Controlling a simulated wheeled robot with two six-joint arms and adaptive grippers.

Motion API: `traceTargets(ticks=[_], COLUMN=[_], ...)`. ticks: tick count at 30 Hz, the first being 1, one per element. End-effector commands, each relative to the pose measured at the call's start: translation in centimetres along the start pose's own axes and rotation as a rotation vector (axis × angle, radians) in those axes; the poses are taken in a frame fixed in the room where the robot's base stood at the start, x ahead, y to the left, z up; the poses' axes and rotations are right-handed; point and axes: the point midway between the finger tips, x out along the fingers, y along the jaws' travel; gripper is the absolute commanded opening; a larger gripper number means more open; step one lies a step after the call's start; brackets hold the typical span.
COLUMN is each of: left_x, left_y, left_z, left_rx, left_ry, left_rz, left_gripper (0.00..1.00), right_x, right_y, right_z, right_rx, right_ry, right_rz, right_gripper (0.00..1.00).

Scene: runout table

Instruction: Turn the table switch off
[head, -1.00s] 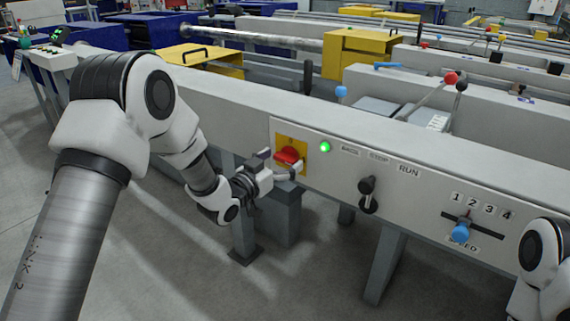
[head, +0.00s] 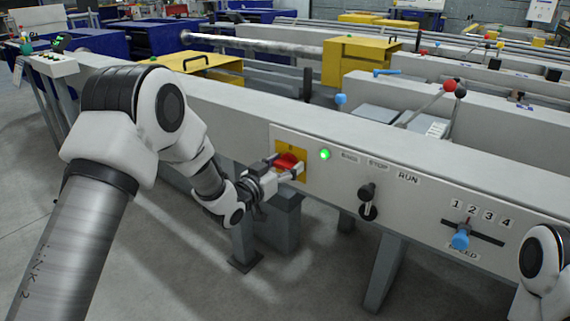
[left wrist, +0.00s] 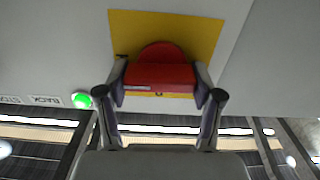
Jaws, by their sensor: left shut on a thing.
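The table switch is a red knob (head: 287,161) on a yellow plate (head: 304,163) on the front panel of the runout table (head: 335,189). In the left wrist view the red knob (left wrist: 160,68) sits in front of its yellow plate (left wrist: 206,36). My left gripper (head: 285,168) is shut on the red knob, one finger on each side; it also shows in the left wrist view (left wrist: 160,82). A green lamp (head: 324,154) beside the switch is lit. My right gripper is not in view; only part of that arm shows at the right edge.
Right of the lamp on the same panel are a black lever (head: 367,200) and a blue-knobbed speed slider (head: 460,238) with marks 1 to 4. A grey box (head: 285,226) stands below the switch. The floor in front is clear.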

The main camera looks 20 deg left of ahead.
Motion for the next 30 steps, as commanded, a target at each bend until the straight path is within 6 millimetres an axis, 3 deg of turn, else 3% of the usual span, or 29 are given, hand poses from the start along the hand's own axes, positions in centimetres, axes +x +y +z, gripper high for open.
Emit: traceTargets(ticks=[11,30], left_x=[0.0,0.0], left_y=[-0.1,-0.4], left_z=[-0.3,-0.3], left_rx=[-0.24,-0.845], left_ry=[-0.003,-0.002], left_rz=[-0.001,-0.001], left_gripper=[0.32,0.32], right_x=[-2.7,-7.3], right_y=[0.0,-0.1], right_z=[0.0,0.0], right_rx=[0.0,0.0], right_ry=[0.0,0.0], right_rz=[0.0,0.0], right_gripper=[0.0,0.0])
